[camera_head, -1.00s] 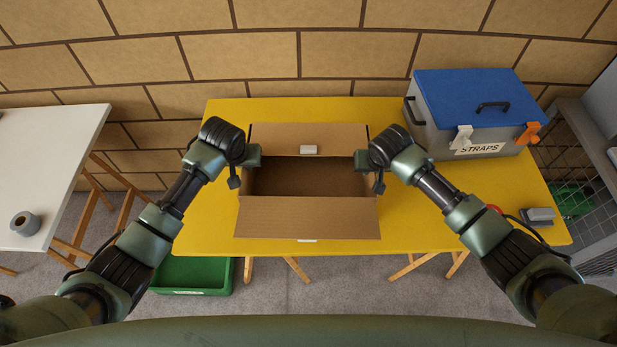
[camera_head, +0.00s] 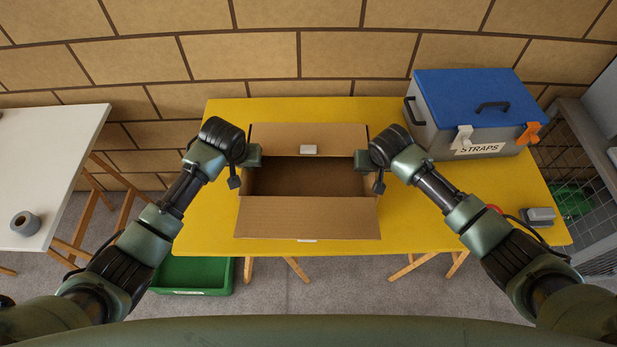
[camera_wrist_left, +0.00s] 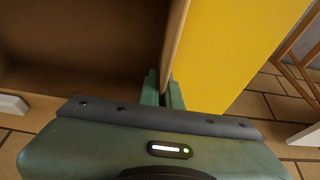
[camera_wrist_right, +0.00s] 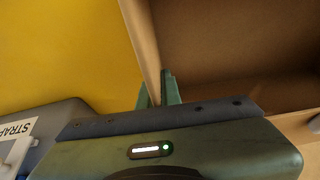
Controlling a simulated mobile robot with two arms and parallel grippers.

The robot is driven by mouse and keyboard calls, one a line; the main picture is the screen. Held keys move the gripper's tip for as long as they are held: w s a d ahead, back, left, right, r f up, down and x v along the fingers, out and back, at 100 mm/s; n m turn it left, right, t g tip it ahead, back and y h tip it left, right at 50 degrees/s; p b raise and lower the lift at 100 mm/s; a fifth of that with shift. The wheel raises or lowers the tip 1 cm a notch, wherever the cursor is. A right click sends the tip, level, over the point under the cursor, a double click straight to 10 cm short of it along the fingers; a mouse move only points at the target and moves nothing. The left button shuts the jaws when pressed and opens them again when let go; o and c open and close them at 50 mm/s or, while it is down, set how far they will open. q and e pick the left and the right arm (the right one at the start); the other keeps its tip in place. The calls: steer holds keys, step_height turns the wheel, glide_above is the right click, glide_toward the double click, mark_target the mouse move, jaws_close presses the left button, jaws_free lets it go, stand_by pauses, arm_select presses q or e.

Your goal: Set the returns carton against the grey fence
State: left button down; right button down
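The returns carton (camera_head: 308,218) is an open brown cardboard box on the yellow table, with its near and far flaps folded out. My left gripper (camera_head: 252,156) is at its left side wall; in the left wrist view its fingers (camera_wrist_left: 163,92) stand closely on both sides of that wall. My right gripper (camera_head: 362,160) is at the right side wall; in the right wrist view its fingers (camera_wrist_right: 157,94) pinch that wall the same way. The carton looks level and seems to rest on the table. I cannot clearly make out a grey fence on the table.
A grey box with a blue lid (camera_head: 470,95), labelled STRAPS, stands on the yellow table (camera_head: 420,225) at the back right. A small grey object (camera_head: 538,216) lies at the right edge. Grey wire mesh (camera_head: 572,160) stands beyond it. The table left of the carton is clear.

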arm_select(q)
steer(key=shift+r, duration=0.2)
arm_select(e)
steer(key=shift+r, duration=0.15)
